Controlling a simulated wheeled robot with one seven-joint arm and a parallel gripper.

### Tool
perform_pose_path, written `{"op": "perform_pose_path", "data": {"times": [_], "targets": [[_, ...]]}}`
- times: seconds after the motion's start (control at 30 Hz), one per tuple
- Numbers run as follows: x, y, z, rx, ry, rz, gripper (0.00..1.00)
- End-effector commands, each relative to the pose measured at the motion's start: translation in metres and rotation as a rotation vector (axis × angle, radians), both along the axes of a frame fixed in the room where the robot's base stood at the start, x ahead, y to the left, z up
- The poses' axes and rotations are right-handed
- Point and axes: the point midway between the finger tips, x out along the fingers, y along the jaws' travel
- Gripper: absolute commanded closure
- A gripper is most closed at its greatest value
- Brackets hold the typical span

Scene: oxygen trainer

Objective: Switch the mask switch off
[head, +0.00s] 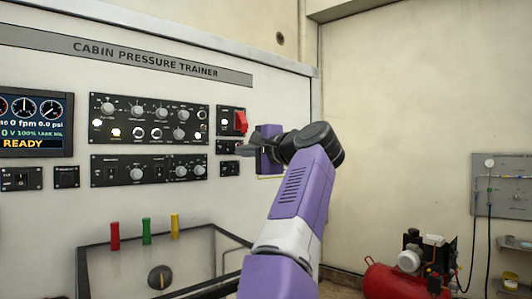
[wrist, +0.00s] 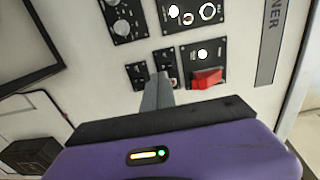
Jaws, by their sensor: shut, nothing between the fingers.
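My gripper (head: 243,150) is shut and empty, its fingertips close in front of the small black panels right of the main control panels. In the wrist view the shut fingers (wrist: 158,82) partly cover a small switch panel (wrist: 166,57); this panel (head: 226,146) also shows in the head view. Another small panel (wrist: 137,75) lies beside it, the lower one (head: 229,168) in the head view. A red switch guard (head: 240,122) sits on the panel above; it also shows in the wrist view (wrist: 207,77). Labels are too small to read, so I cannot tell which is the mask switch, its position, or whether the fingers touch anything.
Wide knob panels (head: 150,118) and a lit display (head: 36,122) are to the left. Red, green and yellow handles (head: 146,231) stand below. A red compressor (head: 395,281) is on the floor at right.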

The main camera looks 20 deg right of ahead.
Motion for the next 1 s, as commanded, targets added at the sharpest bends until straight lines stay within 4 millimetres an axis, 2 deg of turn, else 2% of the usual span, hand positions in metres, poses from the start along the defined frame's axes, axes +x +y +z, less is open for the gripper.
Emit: {"op": "perform_pose_path", "data": {"times": [0.3,0.5,0.67,1.0], "targets": [[-0.047,-0.017,0.001,0.000,-0.008,-0.005,1.00],[-0.070,-0.024,0.002,0.000,-0.007,-0.003,1.00],[-0.076,-0.025,0.003,0.001,-0.005,-0.002,1.00],[-0.076,-0.026,0.003,0.001,-0.005,-0.002,1.00]]}}
